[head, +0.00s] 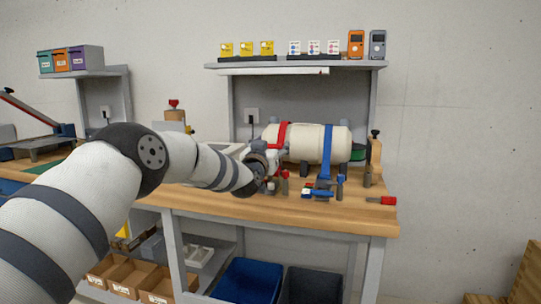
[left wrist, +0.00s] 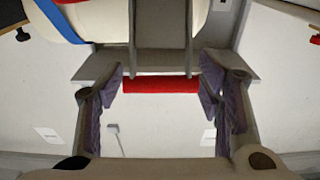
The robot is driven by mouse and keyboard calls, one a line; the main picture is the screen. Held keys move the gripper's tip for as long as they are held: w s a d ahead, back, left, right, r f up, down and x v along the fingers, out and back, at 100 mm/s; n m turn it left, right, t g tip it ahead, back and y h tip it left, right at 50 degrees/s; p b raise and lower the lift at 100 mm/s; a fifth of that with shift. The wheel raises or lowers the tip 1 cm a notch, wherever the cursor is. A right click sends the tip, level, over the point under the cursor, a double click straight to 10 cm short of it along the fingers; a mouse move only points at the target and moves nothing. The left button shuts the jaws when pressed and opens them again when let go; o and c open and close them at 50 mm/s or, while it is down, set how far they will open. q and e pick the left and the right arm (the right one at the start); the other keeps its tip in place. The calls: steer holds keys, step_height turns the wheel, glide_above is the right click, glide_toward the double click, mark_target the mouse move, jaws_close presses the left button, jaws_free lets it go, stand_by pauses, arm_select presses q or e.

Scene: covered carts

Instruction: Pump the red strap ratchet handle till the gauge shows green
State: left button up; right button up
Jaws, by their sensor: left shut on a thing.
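A cream cylinder (head: 308,143) lies across the wooden workbench, with a red strap (head: 282,132) around its left part and a blue strap (head: 326,146) around its right part. My left gripper (head: 272,183) is low in front of the cylinder, at the foot of the red strap. In the left wrist view, the red handle bar (left wrist: 160,86) lies between the fingers of my left gripper (left wrist: 162,84), which are shut on it. The arm and gripper hide most of the red ratchet in the head view. I cannot make out a gauge reading. My right gripper is not in view.
A blue ratchet (head: 319,192) sits at the foot of the blue strap, right of my gripper. A red-handled item (head: 382,200) lies near the bench's right end. A shelf (head: 296,65) with small boxes is above. Bins (head: 248,282) stand below the bench.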

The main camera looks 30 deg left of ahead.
arm_select(q)
steer(key=shift+w+a+r, duration=0.2)
steer(key=shift+w+r, duration=0.3)
steer(key=shift+r, duration=0.1)
steer(key=o, duration=1.7)
steer(key=shift+f, duration=0.1)
steer(key=shift+f, duration=0.1)
steer(key=v, duration=1.2)
